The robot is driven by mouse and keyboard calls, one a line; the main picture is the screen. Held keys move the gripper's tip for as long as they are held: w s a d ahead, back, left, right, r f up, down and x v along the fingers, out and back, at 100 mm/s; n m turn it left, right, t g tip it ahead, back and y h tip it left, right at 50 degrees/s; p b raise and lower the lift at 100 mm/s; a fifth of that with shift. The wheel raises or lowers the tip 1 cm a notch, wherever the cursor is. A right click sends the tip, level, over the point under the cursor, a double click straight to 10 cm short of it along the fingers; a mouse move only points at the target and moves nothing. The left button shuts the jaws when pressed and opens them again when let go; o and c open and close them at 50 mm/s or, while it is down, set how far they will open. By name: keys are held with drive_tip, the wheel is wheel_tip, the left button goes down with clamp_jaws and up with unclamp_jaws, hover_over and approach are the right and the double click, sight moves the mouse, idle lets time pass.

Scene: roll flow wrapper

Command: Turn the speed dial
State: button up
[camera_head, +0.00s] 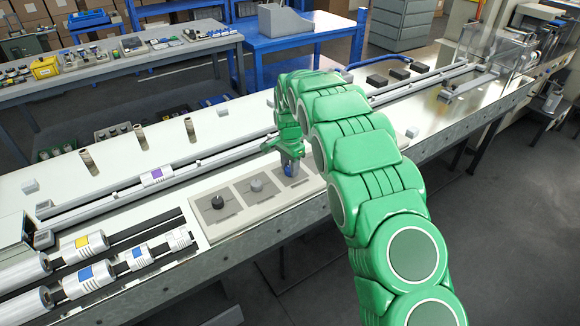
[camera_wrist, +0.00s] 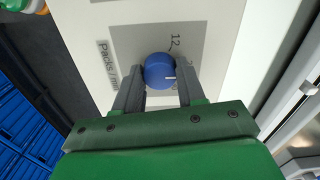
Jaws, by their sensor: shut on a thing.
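The speed dial is a round blue knob (camera_wrist: 159,71) with a white pointer line, set on a grey plate with printed numbers and partly hidden lettering. In the wrist view my gripper (camera_wrist: 160,84) has one dark finger on each side of the knob, closed against it. In the head view my gripper (camera_head: 289,160) reaches down onto the rightmost square of the control panel (camera_head: 225,235), and a bit of the blue knob (camera_head: 291,169) shows beneath it. My green arm hides the panel's right end.
A black knob (camera_head: 217,202) and a grey knob (camera_head: 256,184) sit to the left on the same panel. White rollers (camera_head: 85,280) lie at the lower left. A rail with a purple-marked pack (camera_head: 157,176) runs behind the panel.

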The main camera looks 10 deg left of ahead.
drive_tip(key=o, duration=1.1)
drive_tip(key=shift+c, duration=0.2)
drive_tip(key=shift+r, duration=0.1)
wheel_tip(320, 180, up, 8)
drive_tip(key=shift+f, duration=0.2)
drive_tip(key=shift+d, duration=0.1)
